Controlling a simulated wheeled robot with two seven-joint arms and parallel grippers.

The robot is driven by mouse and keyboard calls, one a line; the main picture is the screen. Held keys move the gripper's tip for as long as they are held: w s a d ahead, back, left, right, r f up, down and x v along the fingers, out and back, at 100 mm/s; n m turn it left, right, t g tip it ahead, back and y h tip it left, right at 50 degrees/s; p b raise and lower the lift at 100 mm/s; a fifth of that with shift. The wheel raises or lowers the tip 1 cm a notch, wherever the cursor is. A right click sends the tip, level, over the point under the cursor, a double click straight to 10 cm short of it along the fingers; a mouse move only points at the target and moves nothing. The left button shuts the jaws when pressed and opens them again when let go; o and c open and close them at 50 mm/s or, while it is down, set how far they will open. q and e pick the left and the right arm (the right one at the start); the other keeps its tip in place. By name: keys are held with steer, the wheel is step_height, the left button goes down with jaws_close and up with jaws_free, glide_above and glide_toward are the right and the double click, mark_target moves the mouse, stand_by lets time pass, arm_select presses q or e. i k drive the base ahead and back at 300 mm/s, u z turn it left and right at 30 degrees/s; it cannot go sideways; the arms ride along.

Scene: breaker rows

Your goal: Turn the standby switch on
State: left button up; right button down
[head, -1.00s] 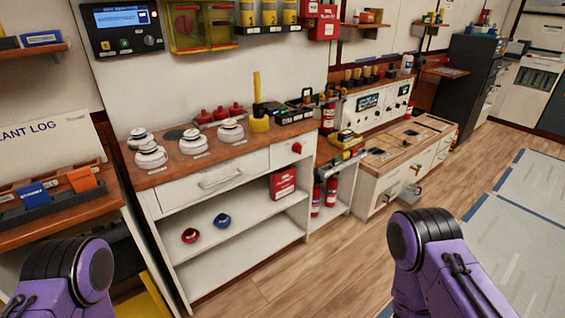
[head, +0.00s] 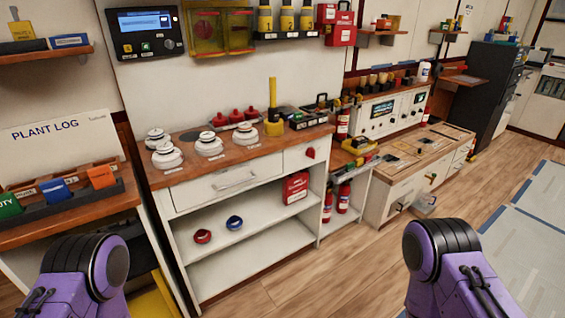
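No label reading standby is legible, so I cannot tell which control is the standby switch. A black control panel (head: 143,33) with a lit blue screen hangs on the wall at upper left; it has small buttons and a round knob (head: 169,44). A red knob (head: 310,153) is on the front of the wooden-topped cabinet. White equipment fronts (head: 385,112) with small screens stand farther back on the right. Purple links of my two arms show at the bottom left and bottom right. Neither gripper is in view.
The cabinet's wooden top (head: 262,142) carries white domed pieces, red pieces and a yellow tool (head: 273,115). A yellow box (head: 203,32) with a red button inside is beside the panel. A plant log shelf (head: 100,217) is at left.

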mark_target(311, 153)
steer(key=u, duration=0.1)
steer(key=k, duration=0.5)
steer(key=z, duration=1.1)
steer(key=i, duration=0.7)
steer(key=z, duration=0.5)
steer(key=i, duration=0.9)
steer(key=u, duration=0.85)
steer(key=i, duration=0.6)
steer(key=u, duration=0.5)
